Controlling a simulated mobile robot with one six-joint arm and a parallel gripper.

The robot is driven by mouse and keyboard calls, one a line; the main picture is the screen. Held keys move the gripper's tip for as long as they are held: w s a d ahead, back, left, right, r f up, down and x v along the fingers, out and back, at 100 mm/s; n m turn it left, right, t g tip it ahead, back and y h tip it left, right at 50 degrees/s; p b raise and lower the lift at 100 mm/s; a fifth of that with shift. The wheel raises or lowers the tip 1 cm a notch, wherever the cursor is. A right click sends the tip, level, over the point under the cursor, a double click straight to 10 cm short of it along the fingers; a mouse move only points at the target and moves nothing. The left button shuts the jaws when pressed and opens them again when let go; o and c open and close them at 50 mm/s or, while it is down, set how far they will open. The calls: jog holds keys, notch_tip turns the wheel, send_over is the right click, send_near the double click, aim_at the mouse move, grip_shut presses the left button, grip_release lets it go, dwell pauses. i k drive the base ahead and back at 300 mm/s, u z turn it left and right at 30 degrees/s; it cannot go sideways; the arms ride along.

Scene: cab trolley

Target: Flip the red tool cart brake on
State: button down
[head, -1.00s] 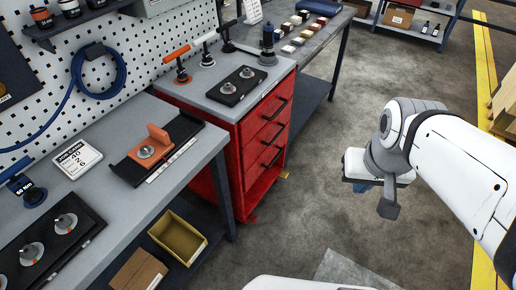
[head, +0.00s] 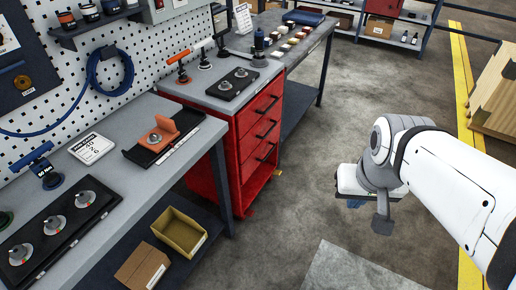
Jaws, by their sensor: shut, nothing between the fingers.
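The red tool cart (head: 228,150) stands between two benches, with several drawers with black handles on its front and a grey top.
The near grey bench (head: 107,187) holds dial trays and an orange block, with a yellow bin (head: 180,232) on its lower shelf. A farther bench (head: 310,50) adjoins the cart. The floor (head: 310,205) before the cart is clear.

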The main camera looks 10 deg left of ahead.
aim_at(249, 213)
jog(key=z, duration=0.1)
jog(key=i, duration=0.95)
jog(key=u, duration=0.05)
